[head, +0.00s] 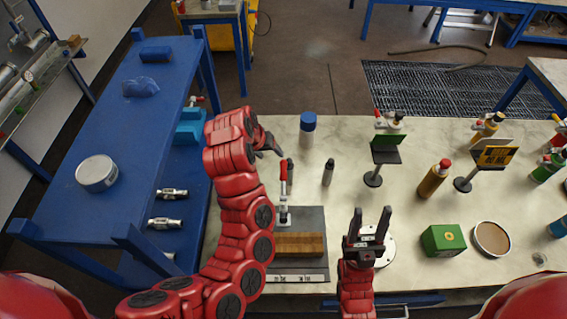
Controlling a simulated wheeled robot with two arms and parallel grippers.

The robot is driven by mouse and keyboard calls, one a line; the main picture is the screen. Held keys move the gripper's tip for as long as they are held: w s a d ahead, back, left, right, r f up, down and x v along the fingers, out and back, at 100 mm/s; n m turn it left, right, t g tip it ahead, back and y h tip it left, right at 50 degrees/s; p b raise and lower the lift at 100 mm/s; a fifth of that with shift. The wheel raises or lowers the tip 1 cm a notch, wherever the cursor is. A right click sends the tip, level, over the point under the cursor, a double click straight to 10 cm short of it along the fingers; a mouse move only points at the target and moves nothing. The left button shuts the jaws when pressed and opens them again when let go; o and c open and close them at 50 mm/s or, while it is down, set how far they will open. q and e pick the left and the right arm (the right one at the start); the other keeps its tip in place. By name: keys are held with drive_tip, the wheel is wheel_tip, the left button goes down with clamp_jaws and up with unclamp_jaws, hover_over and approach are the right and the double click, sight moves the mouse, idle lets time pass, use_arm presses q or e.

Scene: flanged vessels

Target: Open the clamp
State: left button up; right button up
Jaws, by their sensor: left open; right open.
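The clamp (284,213) is a small metal toggle clamp with a red handle (284,178) that stands upright. It is mounted on a dark plate (316,222) at the table's front, behind a wooden block (300,245). My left gripper (276,147) is open and empty, just beyond and slightly left of the handle's top in the picture; I cannot tell its height or whether it touches. My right gripper (370,228) is open and empty, pointing away from me, right of the plate. It overlaps a white round flanged part (384,250).
A blue-capped bottle (307,130) and a dark cylinder (328,172) stand behind the clamp. A green sign stand (385,150), an orange bottle (433,180), a green box (443,240) and a round tin (491,239) stand right. A blue shelf (130,150) is at left.

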use_arm(q)
drive_tip(key=b, duration=0.6)
approach(282, 166)
wheel_tip(282, 166, down, 2)
drive_tip(key=p+x, duration=0.1)
drive_tip(key=x, duration=0.1)
drive_tip(key=p+x, duration=0.1)
drive_tip(key=x, duration=0.2)
drive_tip(key=p+x, duration=0.2)
drive_tip(key=x, duration=0.1)
drive_tip(key=shift+w+d+r, duration=0.25)
drive_tip(key=shift+w+d, duration=0.05)
drive_tip(key=shift+w, duration=0.05)
drive_tip(key=shift+w+d+f, duration=0.15)
drive_tip(key=shift+w+f, duration=0.05)
drive_tip(key=shift+f, duration=0.35)
clamp_jaws()
